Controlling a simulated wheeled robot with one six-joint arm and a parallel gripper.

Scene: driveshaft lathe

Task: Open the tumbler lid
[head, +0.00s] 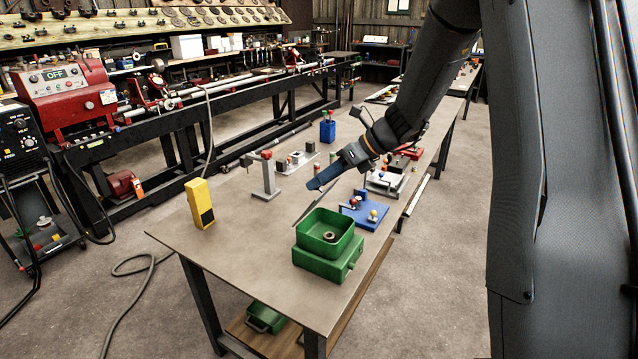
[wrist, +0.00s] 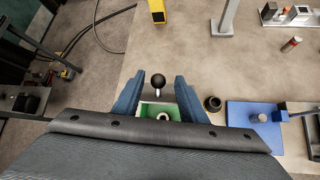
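The green tumbler (head: 330,262) stands on the near part of the table, with a square open-topped tub and a ring-shaped part inside. Part of its green shows between my fingers in the wrist view (wrist: 183,105). A thin grey slanting piece (head: 304,214) shows at the tub's back left, nearly edge-on; I cannot tell whether it is the lid. My gripper (head: 318,186) is above and behind the tumbler. Its blue fingers (wrist: 160,82) are apart. A black ball knob (wrist: 157,74) shows between the fingertips; I cannot tell whether they touch it.
A yellow device (head: 201,203) stands at the table's left edge. The table is clear between the yellow device and the tumbler.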

